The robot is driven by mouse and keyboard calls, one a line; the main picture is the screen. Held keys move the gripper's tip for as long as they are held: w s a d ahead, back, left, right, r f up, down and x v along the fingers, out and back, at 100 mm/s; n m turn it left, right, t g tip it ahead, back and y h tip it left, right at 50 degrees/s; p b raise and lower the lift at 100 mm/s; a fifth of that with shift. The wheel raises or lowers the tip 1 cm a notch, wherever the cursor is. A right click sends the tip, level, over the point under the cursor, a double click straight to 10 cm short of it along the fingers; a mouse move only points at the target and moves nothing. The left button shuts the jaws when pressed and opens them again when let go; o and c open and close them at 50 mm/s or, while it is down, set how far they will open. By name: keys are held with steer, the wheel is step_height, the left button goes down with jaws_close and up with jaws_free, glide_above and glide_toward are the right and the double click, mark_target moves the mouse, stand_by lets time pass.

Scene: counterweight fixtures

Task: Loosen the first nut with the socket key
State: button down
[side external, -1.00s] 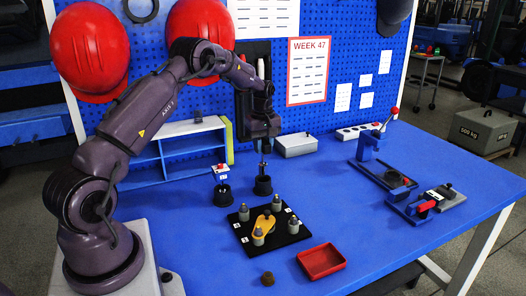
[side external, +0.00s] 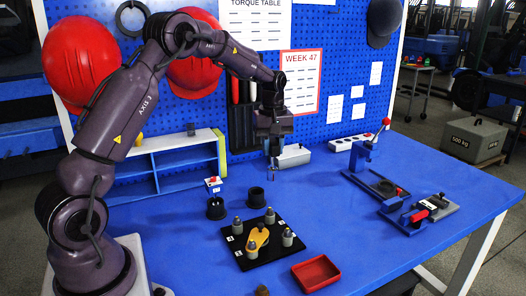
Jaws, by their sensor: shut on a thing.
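My gripper (side external: 272,150) is shut on the socket key (side external: 273,170), whose thin shaft hangs upright in the air. It is above the table, behind and above the black plate (side external: 281,256). The plate carries several grey nuts on posts, among them a left one (side external: 237,226), a back one (side external: 270,216), a right one (side external: 287,238) and a front one (side external: 252,250). White number labels lie beside them, too small to read surely. The key's lower end touches nothing that I can see.
A dark round holder (side external: 256,199) stands empty behind the plate. Another holder (side external: 216,210) has a red-and-white-topped tool (side external: 213,183). A red tray (side external: 318,274) lies in front, a clamp fixture (side external: 362,158) to the right. Open blue table lies between.

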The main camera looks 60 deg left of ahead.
steer(key=s+d+r+m, duration=0.1)
steer(key=s+d+m, duration=0.3)
steer(key=s+d, duration=0.3)
steer(key=s+d+f+m, duration=0.3)
steer(key=s+d+f, duration=0.1)
steer(key=f, duration=0.4)
steer(key=shift+s+d+m, duration=0.15)
steer(key=shift+d+m, duration=0.05)
steer(key=shift+m, duration=0.2)
steer(key=shift+f, duration=1.6)
stand_by(0.3)
stand_by(0.5)
steer(key=n, duration=0.6)
steer(key=shift+n, duration=0.4)
